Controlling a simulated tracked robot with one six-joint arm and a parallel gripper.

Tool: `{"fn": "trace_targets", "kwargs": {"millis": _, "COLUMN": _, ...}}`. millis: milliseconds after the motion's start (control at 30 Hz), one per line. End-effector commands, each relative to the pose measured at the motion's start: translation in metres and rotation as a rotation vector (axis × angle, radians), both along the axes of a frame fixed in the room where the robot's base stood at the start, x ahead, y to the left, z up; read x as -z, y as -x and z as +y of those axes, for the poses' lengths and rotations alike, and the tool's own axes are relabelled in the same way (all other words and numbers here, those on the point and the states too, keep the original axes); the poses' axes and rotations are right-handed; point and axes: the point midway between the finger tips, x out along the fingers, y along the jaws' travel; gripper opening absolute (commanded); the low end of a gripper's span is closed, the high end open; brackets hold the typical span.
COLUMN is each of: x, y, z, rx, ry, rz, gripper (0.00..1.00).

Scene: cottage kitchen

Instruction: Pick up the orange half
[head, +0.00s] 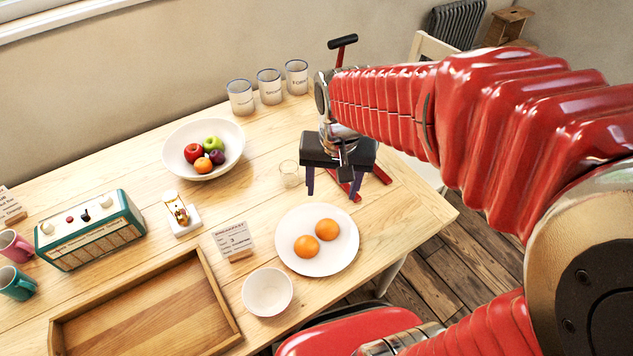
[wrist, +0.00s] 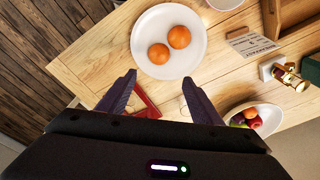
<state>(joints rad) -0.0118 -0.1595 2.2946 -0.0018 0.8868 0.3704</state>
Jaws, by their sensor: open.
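Two orange, rounded pieces of fruit lie on a white plate (head: 290,262) near the table's front edge: one at right (head: 327,229) and one at left (head: 306,246). No cut face shows on either, so I cannot tell whether they are halves. In the wrist view they are a far piece (wrist: 179,37) and a nearer one (wrist: 158,53), the latter roughly in line with the finger gap. My gripper (head: 333,194) is open and empty, above the table behind the plate. Its fingers (wrist: 158,80) point towards the plate, clear of the fruit.
A red-based device with a lever handle (head: 343,41) stands behind my gripper, partly hidden. A small glass (head: 289,174) is close left of the fingers. A card (head: 233,240), a white bowl (head: 267,292), a wooden tray (head: 215,318) and a fruit bowl (head: 204,168) are further left.

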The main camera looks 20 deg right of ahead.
Motion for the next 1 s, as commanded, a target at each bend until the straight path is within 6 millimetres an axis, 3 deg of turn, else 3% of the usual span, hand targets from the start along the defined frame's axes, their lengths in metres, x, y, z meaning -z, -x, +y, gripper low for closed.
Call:
{"fn": "trace_targets", "kwargs": {"millis": 100, "x": 0.021, "y": -0.010, "z": 0.000, "rx": 0.048, "ry": -0.004, "rz": 0.055, "gripper": 0.59}}
{"fn": "trace_targets", "kwargs": {"millis": 300, "x": 0.044, "y": -0.019, "z": 0.000, "rx": 0.103, "ry": -0.006, "rz": 0.110, "gripper": 0.59}}
{"fn": "trace_targets", "kwargs": {"millis": 767, "x": 0.049, "y": -0.021, "z": 0.001, "rx": 0.114, "ry": -0.006, "rz": 0.120, "gripper": 0.59}}
{"fn": "trace_targets", "kwargs": {"millis": 1000, "x": 0.074, "y": -0.020, "z": 0.001, "rx": 0.114, "ry": -0.006, "rz": 0.126, "gripper": 0.59}}
